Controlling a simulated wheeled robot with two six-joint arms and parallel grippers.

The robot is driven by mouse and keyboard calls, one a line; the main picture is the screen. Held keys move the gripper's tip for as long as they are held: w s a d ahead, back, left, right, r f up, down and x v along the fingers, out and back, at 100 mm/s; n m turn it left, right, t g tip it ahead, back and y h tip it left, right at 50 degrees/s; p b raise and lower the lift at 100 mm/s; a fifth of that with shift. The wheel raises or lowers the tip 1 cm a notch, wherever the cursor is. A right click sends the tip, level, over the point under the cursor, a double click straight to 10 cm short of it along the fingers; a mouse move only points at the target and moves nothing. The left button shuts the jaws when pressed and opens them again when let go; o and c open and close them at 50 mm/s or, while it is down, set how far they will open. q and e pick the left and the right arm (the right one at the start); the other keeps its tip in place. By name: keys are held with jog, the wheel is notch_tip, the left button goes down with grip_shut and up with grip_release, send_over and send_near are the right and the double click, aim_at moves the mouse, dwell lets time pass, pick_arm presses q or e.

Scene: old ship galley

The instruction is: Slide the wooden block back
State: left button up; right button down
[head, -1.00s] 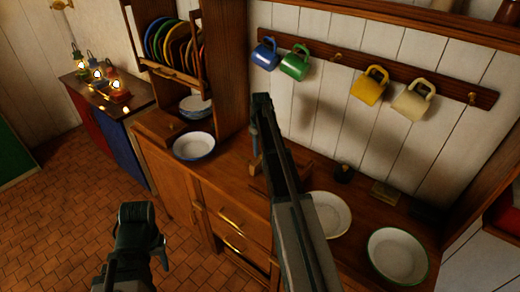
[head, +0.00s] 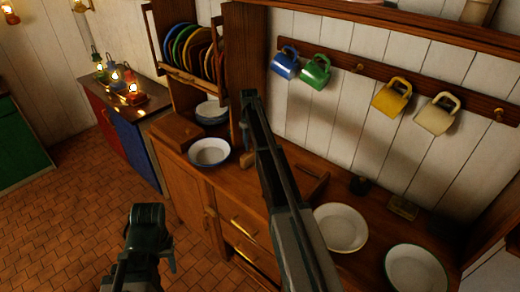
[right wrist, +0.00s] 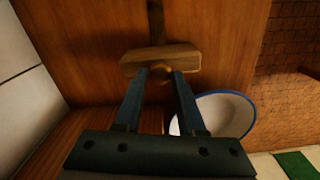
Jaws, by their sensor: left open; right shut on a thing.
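The wooden block (right wrist: 185,56) lies on the brown wooden counter in the right wrist view, with a small knob (right wrist: 161,73) on its near side. A dark strip (right wrist: 156,22) runs away from its far side. My right gripper (right wrist: 160,74) is shut on the knob. In the head view a small part of the block (head: 248,161) shows below my right gripper (head: 245,140); my right arm hides much around it. My left gripper (head: 172,258) is open and low over the floor, away from the counter, its fingers partly hidden.
A blue-rimmed white bowl (head: 209,152) stands left of the block, close to it. Two white plates (head: 341,228) (head: 416,270) lie on the right of the counter. Mugs (head: 316,72) hang above; a plate rack (head: 190,80) stands at left.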

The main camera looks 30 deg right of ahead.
jog(key=shift+w, duration=0.35)
jog(key=shift+a, duration=0.1)
jog(key=c, duration=0.5)
grip_release()
jog(key=shift+w, duration=0.1)
jog(key=shift+r+p, duration=0.85)
notch_tip(320, 180, up, 12)
jog(key=p, duration=1.2)
